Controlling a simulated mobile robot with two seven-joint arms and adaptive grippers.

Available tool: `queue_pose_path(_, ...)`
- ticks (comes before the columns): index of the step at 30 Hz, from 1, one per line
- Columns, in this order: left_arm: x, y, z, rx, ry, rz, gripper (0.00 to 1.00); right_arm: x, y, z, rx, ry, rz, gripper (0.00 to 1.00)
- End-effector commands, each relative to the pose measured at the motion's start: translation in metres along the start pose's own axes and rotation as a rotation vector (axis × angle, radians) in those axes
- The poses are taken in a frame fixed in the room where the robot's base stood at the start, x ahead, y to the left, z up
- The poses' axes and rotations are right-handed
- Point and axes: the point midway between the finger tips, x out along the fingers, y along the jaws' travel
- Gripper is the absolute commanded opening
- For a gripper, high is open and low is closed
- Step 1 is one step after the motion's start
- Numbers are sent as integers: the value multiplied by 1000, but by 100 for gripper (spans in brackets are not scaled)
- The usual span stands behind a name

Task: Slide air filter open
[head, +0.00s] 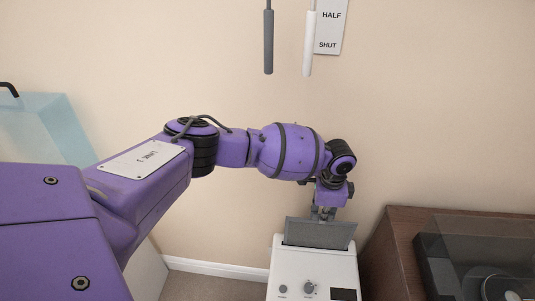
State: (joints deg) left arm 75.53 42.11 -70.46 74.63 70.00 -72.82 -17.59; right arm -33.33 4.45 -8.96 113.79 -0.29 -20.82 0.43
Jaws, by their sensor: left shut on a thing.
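The white air purifier (286,268) stands at the bottom centre, with knobs on its top. The grey filter panel (318,235) stands up out of a slot in its top, its lower edge hidden in the slot. My left gripper (323,214) is at the filter's upper edge, shut on it, reaching down from the purple arm. The fingertips are small and partly hidden by the wrist. My right gripper is not in view.
A dark wooden cabinet (395,262) with a record player (475,262) under a clear lid stands at the right. Grey and white rods (268,42) hang above near a sign (330,28) reading HALF and SHUT. A pale blue translucent box (42,125) is at the left.

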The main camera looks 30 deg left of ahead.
Motion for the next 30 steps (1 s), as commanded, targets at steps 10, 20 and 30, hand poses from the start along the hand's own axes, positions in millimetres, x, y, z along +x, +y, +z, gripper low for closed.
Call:
queue_pose_path(10, -28, 0, -3, 3, -1, 10, 0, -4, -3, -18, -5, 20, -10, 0)
queue_pose_path(20, -26, 0, -3, 3, -2, 11, 11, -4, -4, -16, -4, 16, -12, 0)
queue_pose_path(30, -27, 0, -2, 3, -3, 11, 14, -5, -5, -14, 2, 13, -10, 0)
